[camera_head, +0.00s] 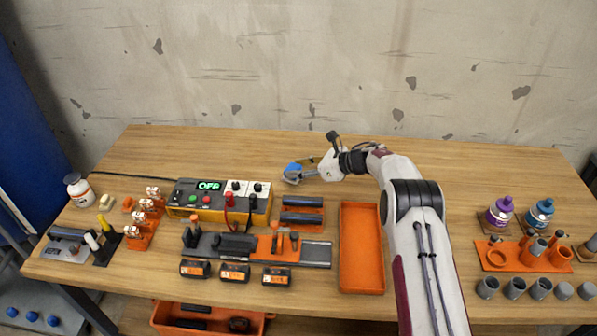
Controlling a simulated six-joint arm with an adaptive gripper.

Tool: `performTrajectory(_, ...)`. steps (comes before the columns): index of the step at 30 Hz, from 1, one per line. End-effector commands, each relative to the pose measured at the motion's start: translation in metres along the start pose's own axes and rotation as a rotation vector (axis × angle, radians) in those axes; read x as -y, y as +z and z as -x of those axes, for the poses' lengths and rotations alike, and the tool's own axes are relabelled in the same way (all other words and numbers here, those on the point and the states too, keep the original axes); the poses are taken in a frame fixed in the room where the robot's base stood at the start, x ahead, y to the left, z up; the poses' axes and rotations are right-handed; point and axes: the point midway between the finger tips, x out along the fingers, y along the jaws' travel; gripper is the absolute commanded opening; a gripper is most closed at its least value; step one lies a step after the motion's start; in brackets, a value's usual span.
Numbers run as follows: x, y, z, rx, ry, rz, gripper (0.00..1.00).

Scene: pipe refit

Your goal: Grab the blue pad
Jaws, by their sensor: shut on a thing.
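The blue pad (294,168) shows as a small blue patch at the fingertips of my gripper (292,177), above the back middle of the table. My gripper is shut on it. My arm reaches in from the front right, and the gripper points left. The fingers hide part of the pad, so its full shape is unclear.
A yellow power unit with an "OFF" display (208,185) stands left of the gripper. Orange holders with dark bars (302,210) lie just in front, beside an empty orange tray (361,250). Purple and blue bottles stand at the right. The back of the table is clear.

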Motion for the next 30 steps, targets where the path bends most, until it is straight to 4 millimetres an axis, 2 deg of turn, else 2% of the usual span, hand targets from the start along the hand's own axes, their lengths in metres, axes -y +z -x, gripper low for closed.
performTrajectory(16,0.000,0.064,0.035,0.002,0.000,0.002,0.16)
performTrajectory(22,0.000,0.075,0.041,0.000,0.000,0.002,0.16)
performTrajectory(30,0.000,0.077,0.042,0.000,0.000,0.001,0.16)
